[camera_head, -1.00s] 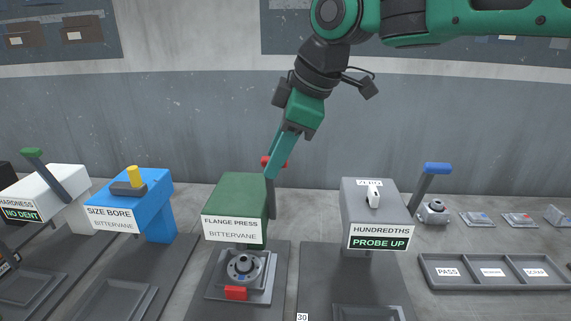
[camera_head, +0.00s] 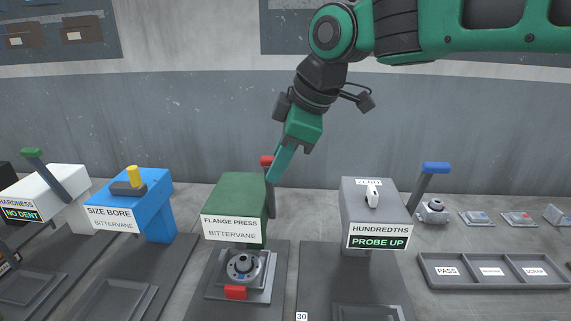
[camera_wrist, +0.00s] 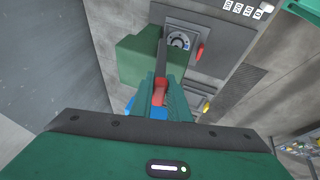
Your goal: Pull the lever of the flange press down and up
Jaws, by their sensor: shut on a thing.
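The flange press (camera_head: 238,196) is a dark green machine with a white label reading FLANGE PRESS. Its dark lever (camera_head: 271,200) stands upright on the machine's right side, with a red handle (camera_head: 266,161) at the top. My gripper (camera_head: 272,178) reaches down from above and is shut on the red handle. In the wrist view, the handle (camera_wrist: 159,92) sits between the green fingers. A round metal flange part (camera_head: 242,267) rests on the press's plate, in front of the green body, with a red block (camera_head: 236,293) at the plate's front edge.
The blue size bore machine (camera_head: 150,190) stands to the left. The grey hundredths gauge (camera_head: 375,205), reading PROBE UP, stands close on the right with a blue-handled lever (camera_head: 436,168). A sorting tray (camera_head: 490,284) lies further right. The wall is behind.

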